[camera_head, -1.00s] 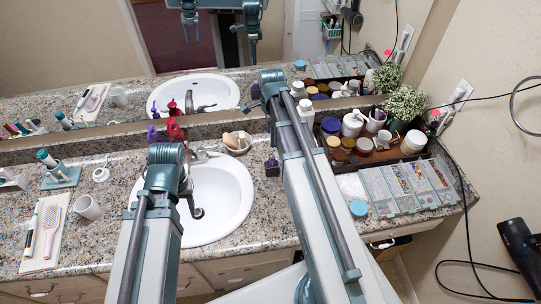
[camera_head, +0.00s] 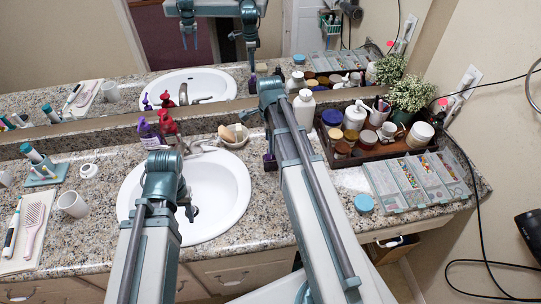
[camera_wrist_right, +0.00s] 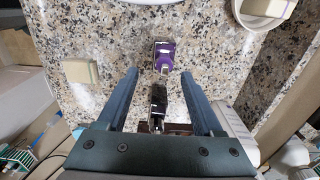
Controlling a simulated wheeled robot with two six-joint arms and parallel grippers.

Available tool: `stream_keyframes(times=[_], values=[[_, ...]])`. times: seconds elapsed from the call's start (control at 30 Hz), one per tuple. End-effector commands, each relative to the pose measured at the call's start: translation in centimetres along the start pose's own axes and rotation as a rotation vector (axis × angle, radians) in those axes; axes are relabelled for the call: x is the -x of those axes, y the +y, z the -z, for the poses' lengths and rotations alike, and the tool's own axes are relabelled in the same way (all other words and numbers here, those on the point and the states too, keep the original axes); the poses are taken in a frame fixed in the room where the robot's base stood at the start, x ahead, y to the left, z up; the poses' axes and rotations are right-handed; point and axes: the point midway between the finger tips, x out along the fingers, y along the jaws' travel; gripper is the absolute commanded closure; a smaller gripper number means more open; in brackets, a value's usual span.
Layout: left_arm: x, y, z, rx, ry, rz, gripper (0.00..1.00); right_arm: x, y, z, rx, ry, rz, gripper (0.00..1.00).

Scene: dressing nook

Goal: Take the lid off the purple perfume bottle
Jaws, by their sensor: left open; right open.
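A small purple bottle (camera_head: 270,163) stands on the counter right of the sink, partly hidden by my right arm in the head view. In the right wrist view a purple bottle (camera_wrist_right: 164,56) shows just beyond the fingertips. My right gripper (camera_wrist_right: 159,74) is open, pointing down. A black and silver piece (camera_wrist_right: 158,98) shows between its fingers, not gripped; I cannot tell whether it is the bottle's lid. My left gripper (camera_head: 190,212) hangs over the sink, mostly hidden behind its arm; its fingers show apart in the mirror.
A dark tray (camera_head: 372,158) of jars and a bead case (camera_head: 412,182) lie to the right. A purple pump bottle (camera_head: 150,135) and red bottle (camera_head: 168,124) stand behind the sink (camera_head: 222,200).

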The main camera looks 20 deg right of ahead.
Motion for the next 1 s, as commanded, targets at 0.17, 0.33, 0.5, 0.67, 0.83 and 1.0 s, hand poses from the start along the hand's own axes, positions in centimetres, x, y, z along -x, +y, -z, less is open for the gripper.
stream_keyframes(times=[0.17, 0.33, 0.5, 0.67, 0.83, 1.0], values=[[-0.7, 0.1, 0.0, 0.000, 0.000, 0.000, 0.50, -0.7, -0.2, 0.1, 0.000, 0.000, 0.000, 0.32], [-2.7, 0.3, 0.2, 0.000, 0.000, 0.000, 0.50, -2.7, -0.6, 0.3, -0.001, 0.000, 0.000, 0.32], [-4.8, 0.5, 0.3, 0.000, 0.000, 0.000, 0.50, -4.8, -0.8, 0.4, 0.000, 0.000, 0.000, 0.32], [-5.2, 0.5, 0.3, 0.000, 0.000, 0.000, 0.50, -5.3, -0.8, 0.4, 0.000, 0.000, 0.000, 0.32], [-5.1, 0.5, 0.3, 0.000, 0.000, 0.000, 0.50, -5.1, -0.8, 0.4, 0.000, 0.000, 0.000, 0.32], [-5.0, 0.5, 0.3, 0.000, 0.000, 0.000, 0.50, -5.1, -0.8, 0.4, 0.000, 0.000, 0.000, 0.61]])
